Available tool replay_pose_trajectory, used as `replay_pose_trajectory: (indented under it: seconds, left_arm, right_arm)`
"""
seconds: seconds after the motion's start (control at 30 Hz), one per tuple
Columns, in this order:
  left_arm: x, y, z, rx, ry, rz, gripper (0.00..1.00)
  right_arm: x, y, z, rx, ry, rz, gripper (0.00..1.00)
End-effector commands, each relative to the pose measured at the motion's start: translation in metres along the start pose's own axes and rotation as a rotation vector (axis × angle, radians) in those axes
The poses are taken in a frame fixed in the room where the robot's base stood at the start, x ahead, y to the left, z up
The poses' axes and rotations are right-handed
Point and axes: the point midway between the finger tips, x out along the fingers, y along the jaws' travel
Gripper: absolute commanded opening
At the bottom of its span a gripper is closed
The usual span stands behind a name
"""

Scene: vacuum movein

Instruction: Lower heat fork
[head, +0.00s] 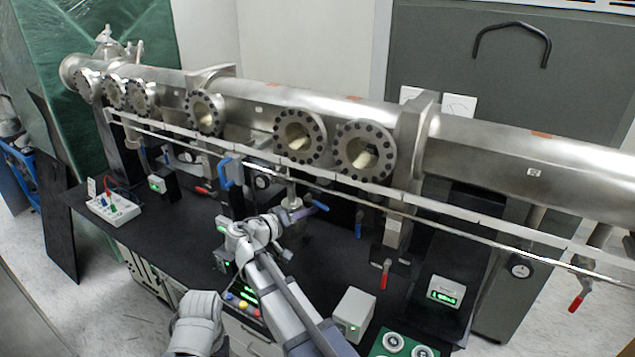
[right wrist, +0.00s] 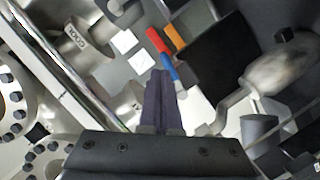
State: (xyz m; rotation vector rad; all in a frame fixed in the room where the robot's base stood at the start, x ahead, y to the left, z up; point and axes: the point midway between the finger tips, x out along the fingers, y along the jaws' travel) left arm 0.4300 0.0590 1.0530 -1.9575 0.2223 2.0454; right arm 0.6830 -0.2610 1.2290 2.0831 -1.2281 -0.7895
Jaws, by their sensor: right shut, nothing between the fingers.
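No part that I can pick out for sure as the heat fork shows. My right gripper (head: 303,211) is shut and empty under the middle of the steel tube (head: 270,98). In the right wrist view its dark fingers (right wrist: 161,80) are together, and their tips end close beside a blue lever handle (right wrist: 169,68). I cannot tell whether they touch. The blue handle also shows in the head view (head: 320,205). A red handle (right wrist: 155,39) lies beyond it. A cylinder marked "COOL" (right wrist: 74,36) shows at upper left. My left gripper is not in view.
A long rail (head: 260,154) runs in front of the round flanges (head: 300,136). Another blue handle (head: 225,172) is left of the gripper and a red-handled valve (head: 386,274) is right. A display box (head: 445,291) and a pale box (head: 354,313) stand on the black bench (head: 185,212).

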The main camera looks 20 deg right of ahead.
Motion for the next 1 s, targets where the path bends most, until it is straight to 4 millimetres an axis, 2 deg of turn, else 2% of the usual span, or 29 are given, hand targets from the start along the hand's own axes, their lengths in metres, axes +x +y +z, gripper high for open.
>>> replay_pose_trajectory:
  seconds: [0.03, 0.1, 0.3, 0.4, 0.6, 1.0]
  left_arm:
    - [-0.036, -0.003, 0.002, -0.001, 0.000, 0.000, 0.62]
    - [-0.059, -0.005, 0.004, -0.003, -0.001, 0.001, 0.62]
    - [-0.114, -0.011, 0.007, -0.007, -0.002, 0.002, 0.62]
    - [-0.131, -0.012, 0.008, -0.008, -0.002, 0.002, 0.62]
    - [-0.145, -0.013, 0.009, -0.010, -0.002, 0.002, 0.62]
    - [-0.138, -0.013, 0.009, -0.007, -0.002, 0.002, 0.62]
  right_arm:
    - [-0.008, 0.026, -0.008, 0.092, -0.014, -0.058, 0.00]
    - [-0.014, 0.035, -0.009, 0.229, -0.039, -0.140, 0.00]
    - [-0.036, 0.055, -0.013, 0.596, -0.143, -0.333, 0.00]
    - [-0.045, 0.061, -0.015, 0.734, -0.195, -0.395, 0.00]
    - [-0.056, 0.064, -0.017, 0.881, -0.257, -0.457, 0.00]
    - [-0.056, 0.054, -0.015, 0.898, -0.264, -0.463, 0.00]
